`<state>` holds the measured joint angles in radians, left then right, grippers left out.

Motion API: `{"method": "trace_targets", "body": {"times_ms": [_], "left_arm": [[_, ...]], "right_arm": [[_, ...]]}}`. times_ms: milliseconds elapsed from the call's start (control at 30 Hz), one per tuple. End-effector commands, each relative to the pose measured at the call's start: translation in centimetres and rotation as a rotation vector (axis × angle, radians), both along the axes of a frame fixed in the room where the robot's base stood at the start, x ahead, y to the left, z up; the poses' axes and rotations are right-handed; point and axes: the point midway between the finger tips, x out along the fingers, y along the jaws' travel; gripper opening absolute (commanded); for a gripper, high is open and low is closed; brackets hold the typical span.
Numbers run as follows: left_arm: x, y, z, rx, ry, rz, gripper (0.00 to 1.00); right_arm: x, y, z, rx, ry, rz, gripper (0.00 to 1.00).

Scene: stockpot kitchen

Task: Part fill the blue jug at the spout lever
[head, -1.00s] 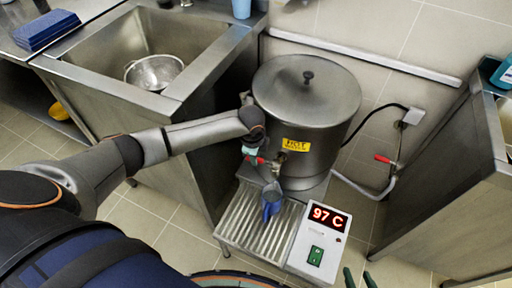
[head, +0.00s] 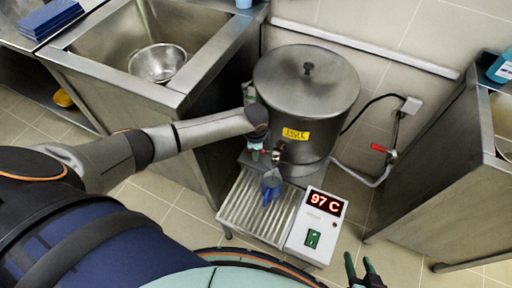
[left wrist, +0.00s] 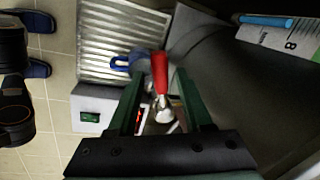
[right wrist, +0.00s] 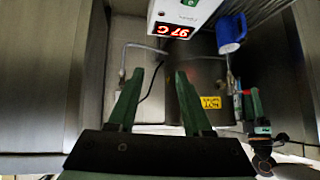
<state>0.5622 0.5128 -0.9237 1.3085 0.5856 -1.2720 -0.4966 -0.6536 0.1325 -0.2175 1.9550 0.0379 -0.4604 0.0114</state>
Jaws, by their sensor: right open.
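The blue jug (head: 271,188) stands on the ribbed drip tray (head: 236,205) below the spout of the steel urn (head: 305,110). It also shows in the left wrist view (left wrist: 121,63) and in the right wrist view (right wrist: 231,34). Its inside and any water level cannot be made out. My left gripper (head: 260,152) is at the spout. In the left wrist view the red spout lever (left wrist: 160,75) lies between its open fingers (left wrist: 160,92), with gaps showing on both sides. My right gripper (head: 363,268) is open and empty, low in the head view, in front of the urn stand.
A control box (head: 316,221) reading 97 C adjoins the tray. The urn bears a yellow label (head: 296,134). A pipe with a red-handled valve (head: 380,148) runs right of the urn. A sink with a colander (head: 158,63) is at left; a steel counter (head: 440,170) at right.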

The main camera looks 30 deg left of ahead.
Motion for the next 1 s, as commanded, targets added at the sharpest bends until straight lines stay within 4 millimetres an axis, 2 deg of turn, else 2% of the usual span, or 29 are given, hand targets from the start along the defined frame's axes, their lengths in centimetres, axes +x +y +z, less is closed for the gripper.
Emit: {"method": "trace_targets", "body": {"times_ms": [233,367,567,800,1000], "left_arm": [[0.0,0.0,0.1,0.000,-0.001,0.000,0.53],[-0.1,0.0,0.9,0.000,-0.001,0.000,0.53],[-0.7,-0.3,4.6,0.000,-0.003,-0.002,0.53],[-1.6,-0.8,9.5,0.000,-0.002,-0.001,0.53],[-2.1,-1.0,11.9,0.000,-0.002,0.000,0.53]], "right_arm": [[0.1,0.1,0.3,0.001,-0.006,0.002,0.50],[0.2,0.0,0.7,0.001,-0.007,0.003,0.50],[0.2,-0.2,1.7,-0.004,-0.013,-0.001,0.50],[-0.7,-1.3,1.7,-0.018,-0.002,-0.018,0.50],[-1.1,-1.8,1.6,-0.024,0.002,-0.026,0.50]]}}
